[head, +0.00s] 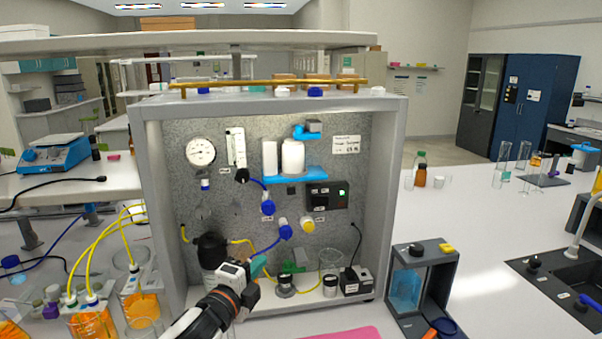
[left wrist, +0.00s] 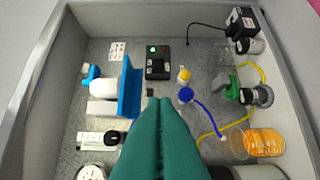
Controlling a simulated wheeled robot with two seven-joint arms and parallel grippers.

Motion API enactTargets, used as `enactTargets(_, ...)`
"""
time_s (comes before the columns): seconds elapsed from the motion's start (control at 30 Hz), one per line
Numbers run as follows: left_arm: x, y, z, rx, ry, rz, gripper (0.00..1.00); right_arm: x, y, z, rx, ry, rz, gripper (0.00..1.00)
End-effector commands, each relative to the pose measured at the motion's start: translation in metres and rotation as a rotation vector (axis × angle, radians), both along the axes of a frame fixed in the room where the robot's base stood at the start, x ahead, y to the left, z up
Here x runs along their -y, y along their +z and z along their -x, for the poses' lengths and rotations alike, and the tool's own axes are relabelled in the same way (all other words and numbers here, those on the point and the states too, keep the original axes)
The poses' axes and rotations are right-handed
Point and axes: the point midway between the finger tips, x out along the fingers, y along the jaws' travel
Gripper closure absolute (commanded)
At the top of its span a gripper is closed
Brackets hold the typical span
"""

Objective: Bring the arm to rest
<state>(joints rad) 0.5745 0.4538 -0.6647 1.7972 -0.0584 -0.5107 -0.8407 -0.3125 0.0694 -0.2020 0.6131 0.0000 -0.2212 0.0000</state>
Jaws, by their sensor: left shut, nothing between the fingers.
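My left gripper (head: 258,265) reaches in from the bottom of the head view, in front of the lower part of the membrane rig (head: 390,150). Its green fingers (left wrist: 158,125) are pressed together and empty in the left wrist view. The rig is an open grey cabinet with a gauge (head: 201,152), a white filter housing (head: 293,157) on a blue bracket and a black control box (head: 328,195) with a green light. Blue valve knobs (head: 285,232) and a yellow knob (head: 307,225) sit on its panel. The gripper partly hides the rig's lower left. My right gripper does not show.
Beakers with orange liquid (head: 92,322) and yellow tubes stand at the left. A grey-framed box (head: 424,285) with a blue vessel stands right of the rig. A pink mat (head: 345,334) lies in front.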

Motion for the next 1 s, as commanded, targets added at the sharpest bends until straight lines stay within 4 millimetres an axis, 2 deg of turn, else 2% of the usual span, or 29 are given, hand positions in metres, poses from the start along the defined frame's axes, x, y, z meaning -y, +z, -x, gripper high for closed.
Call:
enactTargets(0.03, 0.001, -0.008, 0.005, -0.028, 0.006, 0.023, 1.00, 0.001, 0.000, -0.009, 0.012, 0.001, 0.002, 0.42)
enactTargets(0.17, -0.001, -0.022, 0.014, -0.092, 0.029, 0.074, 1.00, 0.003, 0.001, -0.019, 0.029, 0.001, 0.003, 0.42)
enactTargets(0.37, -0.006, -0.051, 0.035, -0.220, 0.080, 0.178, 1.00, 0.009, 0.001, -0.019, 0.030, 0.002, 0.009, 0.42)
enactTargets(0.57, -0.015, -0.092, 0.070, -0.406, 0.172, 0.327, 1.00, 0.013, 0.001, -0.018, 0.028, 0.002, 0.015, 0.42)
enactTargets(0.67, -0.024, -0.119, 0.098, -0.532, 0.246, 0.424, 1.00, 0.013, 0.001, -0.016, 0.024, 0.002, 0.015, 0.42)
enactTargets(0.73, -0.033, -0.142, 0.124, -0.642, 0.322, 0.508, 1.00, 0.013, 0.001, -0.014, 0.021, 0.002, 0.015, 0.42)
enactTargets(0.9, -0.061, -0.195, 0.209, -0.930, 0.578, 0.728, 1.00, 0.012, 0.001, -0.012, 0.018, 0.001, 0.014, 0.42)
enactTargets(1.0, -0.075, -0.212, 0.251, -1.044, 0.711, 0.815, 1.00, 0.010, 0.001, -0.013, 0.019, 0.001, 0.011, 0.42)
